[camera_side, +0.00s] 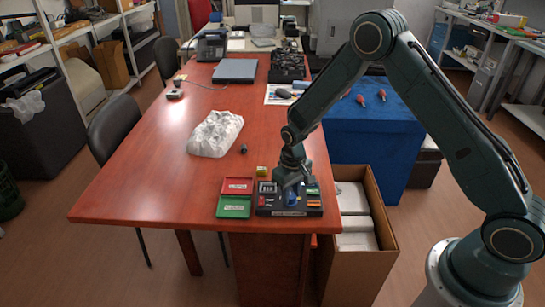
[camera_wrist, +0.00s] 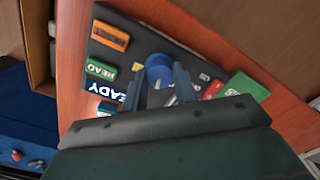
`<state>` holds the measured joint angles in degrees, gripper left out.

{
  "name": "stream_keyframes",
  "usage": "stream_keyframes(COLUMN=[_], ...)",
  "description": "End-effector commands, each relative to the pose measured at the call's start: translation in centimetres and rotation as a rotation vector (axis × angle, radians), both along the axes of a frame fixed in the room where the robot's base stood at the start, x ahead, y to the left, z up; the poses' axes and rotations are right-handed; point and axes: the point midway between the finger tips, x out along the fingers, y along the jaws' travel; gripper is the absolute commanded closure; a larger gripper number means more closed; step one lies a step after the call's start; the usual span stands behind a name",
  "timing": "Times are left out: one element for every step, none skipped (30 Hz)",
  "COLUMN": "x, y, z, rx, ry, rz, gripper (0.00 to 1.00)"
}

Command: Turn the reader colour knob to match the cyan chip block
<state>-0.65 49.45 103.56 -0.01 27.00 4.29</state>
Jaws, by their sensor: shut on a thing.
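The reader (camera_side: 270,212) is a dark box near the table's front edge. Its blue colour knob (camera_wrist: 159,66) stands up from the top, and it also shows in the side view (camera_side: 292,199). My gripper (camera_wrist: 159,78) points down over the reader, with one finger on each side of the knob, shut on it. A small teal-blue piece (camera_wrist: 106,107) shows beside the READY display (camera_wrist: 103,91). I cannot tell whether it is the cyan chip block. My gripper hides part of the reader in both views.
An orange button (camera_wrist: 111,36) and a green READ button (camera_wrist: 100,69) are on the reader. A red tray (camera_side: 237,180) and a green tray (camera_side: 233,213) lie left of it. A yellow block (camera_side: 262,170) and a white crumpled bag (camera_side: 215,133) are behind.

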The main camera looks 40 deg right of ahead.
Motion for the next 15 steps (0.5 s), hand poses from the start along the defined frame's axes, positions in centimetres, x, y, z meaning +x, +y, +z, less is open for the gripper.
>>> stream_keyframes(x=[0.01, 0.01, 0.01, 0.01, 0.01, 0.01, 0.01, 0.01, 0.01, 0.01, 0.01, 0.01, 0.01, 0.01, 0.01], y=[0.01, 0.01, 0.01, 0.01, 0.01, 0.01, 0.01, 0.01, 0.01, 0.01, 0.01, 0.01, 0.01, 0.01, 0.01], z=[-0.04, -0.04, -0.05, -0.05, -0.05, -0.05, -0.05, -0.05, -0.06, -0.06, -0.06, -0.06, -0.06, -0.06, -0.07], rx=[0.000, 0.000, 0.000, 0.000, 0.000, 0.000, 0.000, 0.000, 0.000, 0.000, 0.000, 0.000, 0.000, 0.000, 0.000], ry=[0.000, 0.000, 0.000, 0.000, 0.000, 0.000, 0.000, 0.000, 0.000, -0.001, -0.001, -0.001, -0.001, -0.001, -0.001], rz=[0.030, 0.046, 0.067, 0.081, 0.094, 0.108, 0.118, 0.126, 0.135, 0.140, 0.145, 0.149, 0.151, 0.152, 0.153], gripper=[0.94, 0.94, 0.94, 0.94, 0.94, 0.94, 0.94, 0.94, 0.94, 0.94, 0.94, 0.94, 0.94, 0.94, 0.94])
